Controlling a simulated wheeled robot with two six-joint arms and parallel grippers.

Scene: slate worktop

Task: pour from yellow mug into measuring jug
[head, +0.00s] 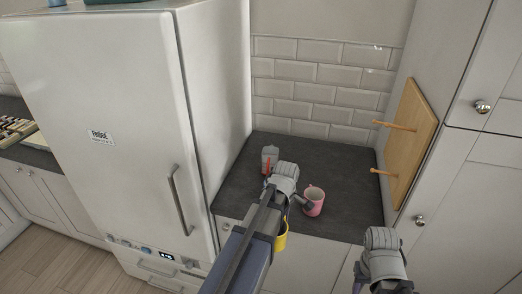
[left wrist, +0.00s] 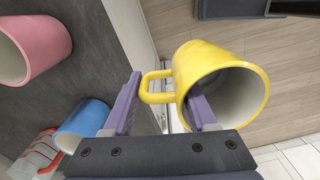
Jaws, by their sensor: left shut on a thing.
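The yellow mug (head: 281,241) is held by my left gripper off the front edge of the counter, partly hidden behind my arm in the head view. In the left wrist view the yellow mug (left wrist: 213,67) sits at the purple fingers of my left gripper (left wrist: 162,103), its handle between them. Its pale inside shows, but I cannot tell its contents. The measuring jug (head: 269,157), greyish with red marks, stands at the back left of the counter, apart from the gripper. It also shows at the lower left of the left wrist view (left wrist: 38,150). My right gripper's fingers are hidden; only its wrist shows.
A pink mug (head: 315,203) stands on the dark counter (head: 338,165), right of my left arm. A blue mug (left wrist: 84,121) shows between the pink mug and the jug. The fridge (head: 105,120) bounds the left; a wooden board with pegs (head: 412,140) is on the right.

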